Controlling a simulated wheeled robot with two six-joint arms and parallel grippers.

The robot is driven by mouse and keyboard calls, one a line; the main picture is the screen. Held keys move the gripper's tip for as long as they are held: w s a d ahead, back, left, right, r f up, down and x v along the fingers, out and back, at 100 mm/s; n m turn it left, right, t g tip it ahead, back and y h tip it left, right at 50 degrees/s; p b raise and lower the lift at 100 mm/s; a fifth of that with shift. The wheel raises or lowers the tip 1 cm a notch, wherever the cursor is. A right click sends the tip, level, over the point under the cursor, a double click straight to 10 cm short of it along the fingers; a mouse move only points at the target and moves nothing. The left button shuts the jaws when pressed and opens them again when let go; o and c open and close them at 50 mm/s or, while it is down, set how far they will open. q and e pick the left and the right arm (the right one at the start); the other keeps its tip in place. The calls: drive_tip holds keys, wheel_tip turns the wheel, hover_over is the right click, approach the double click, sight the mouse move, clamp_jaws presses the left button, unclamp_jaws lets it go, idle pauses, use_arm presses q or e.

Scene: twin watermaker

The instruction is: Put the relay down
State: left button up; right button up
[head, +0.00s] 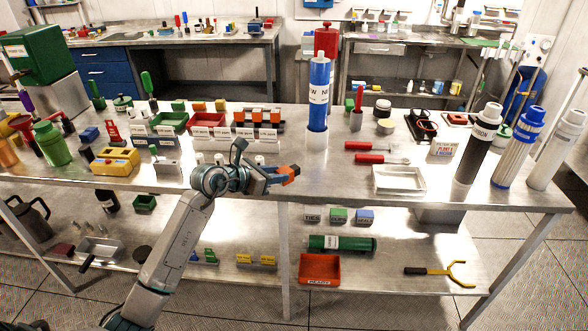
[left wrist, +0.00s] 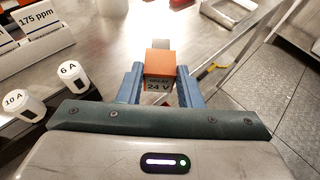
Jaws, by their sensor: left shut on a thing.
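My left gripper (head: 284,176) is shut on an orange-topped relay (head: 290,171). In the left wrist view the relay (left wrist: 159,62) sits between the two blue fingers (left wrist: 158,80), and its dark face reads 24 V. The gripper is near the front edge of the steel bench (head: 340,187). I cannot tell exactly how high the relay is above the bench. Several similar orange blocks (head: 257,115) stand in a rack further back on the bench. My right gripper is not in view.
A tall blue cylinder (head: 318,90) stands in a white holder behind. A red bin (head: 319,268) sits on the lower shelf.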

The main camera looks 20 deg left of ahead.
sight(293, 170)
use_arm(q)
drive_tip(key=w, duration=0.2)
drive_tip(key=w+d+p, duration=0.1)
drive_tip(key=w, duration=0.2)
drive_tip(key=w+d, duration=0.1)
drive_tip(key=w, duration=0.2)
drive_tip(key=shift+w+f, duration=0.1)
drive_tip(key=shift+f, duration=0.2)
wheel_tip(293, 170, down, 3)
drive_tip(key=shift+f+p, duration=0.2)
drive_tip(key=shift+p, duration=0.5)
drive_tip(key=shift+f, duration=0.15)
drive_tip(key=o, duration=1.1)
drive_tip(key=shift+f, duration=0.1)
drive_tip(key=shift+b+v, duration=1)
drive_tip(key=shift+v, duration=5.1)
